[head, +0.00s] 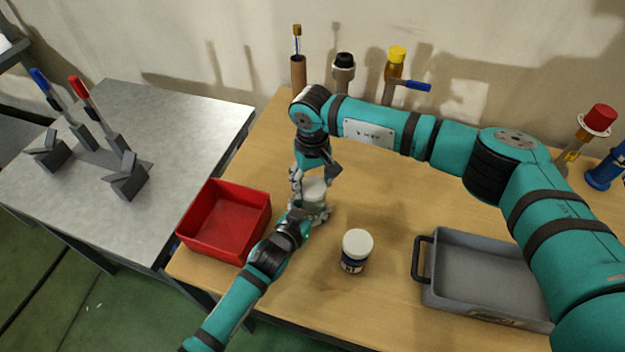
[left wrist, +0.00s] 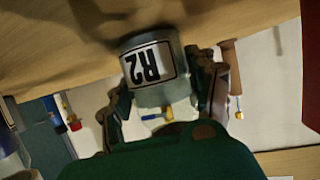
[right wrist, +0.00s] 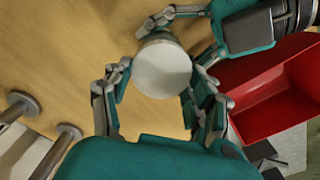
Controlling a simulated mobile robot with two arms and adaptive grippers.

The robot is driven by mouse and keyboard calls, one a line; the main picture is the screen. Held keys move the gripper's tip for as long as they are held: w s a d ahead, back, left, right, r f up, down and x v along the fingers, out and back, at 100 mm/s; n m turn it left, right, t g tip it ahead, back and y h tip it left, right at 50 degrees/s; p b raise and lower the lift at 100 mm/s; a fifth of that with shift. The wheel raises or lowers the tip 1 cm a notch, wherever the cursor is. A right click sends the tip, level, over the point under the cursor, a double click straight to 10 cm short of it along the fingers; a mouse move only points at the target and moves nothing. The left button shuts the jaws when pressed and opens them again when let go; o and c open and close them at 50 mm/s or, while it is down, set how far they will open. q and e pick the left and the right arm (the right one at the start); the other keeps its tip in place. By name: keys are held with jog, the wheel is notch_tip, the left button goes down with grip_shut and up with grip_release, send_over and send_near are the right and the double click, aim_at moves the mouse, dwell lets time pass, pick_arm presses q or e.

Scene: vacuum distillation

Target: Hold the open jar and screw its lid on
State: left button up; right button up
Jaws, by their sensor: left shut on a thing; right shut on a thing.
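The jar is pale grey with a white label reading R2, which shows upside down in the left wrist view (left wrist: 150,67). My left gripper (head: 308,212) is shut around the jar's side above the wooden table. A white round lid (right wrist: 162,70) lies between the fingers of my right gripper (right wrist: 155,95), which is shut on it from above, over the jar. In the head view the right gripper (head: 314,180) partly covers the lid and jar. I cannot tell whether the lid touches the rim or how far its thread is engaged.
Another white-lidded jar (head: 356,245) stands on the table to the right. A red bin (head: 225,250) is at the left edge, and a grey tray (head: 430,290) at the right. Several tools stand along the back, including a yellow-capped one (head: 397,55).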

jog(key=shift+f, duration=0.55)
jog(key=shift+m, duration=0.3)
